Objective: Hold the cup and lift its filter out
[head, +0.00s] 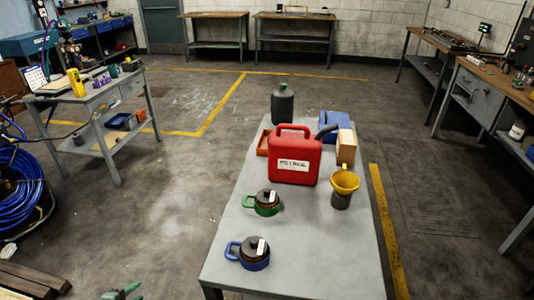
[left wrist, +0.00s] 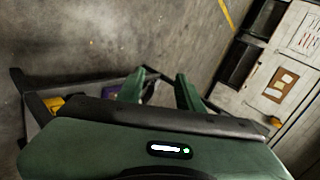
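A cup with a green band and handle (head: 266,210) stands on the grey table (head: 300,270). A similar cup with a blue band and handle (head: 256,265) stands nearer the table's front. Each has a dark round top with a knob and a white tag; I cannot tell whether either top is the filter. My left gripper (head: 122,293) shows at the bottom edge, left of the table and apart from both cups. In the left wrist view its two green fingers (left wrist: 161,90) stand apart with nothing between them. My right gripper is not in view.
A red petrol can (head: 294,158) stands mid-table behind the cups. A yellow funnel (head: 345,181) sits on a dark container (head: 341,201) at the right. A dark bottle (head: 282,105), blue bin (head: 333,125) and cardboard box (head: 346,148) are farther back. The table's front right is clear.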

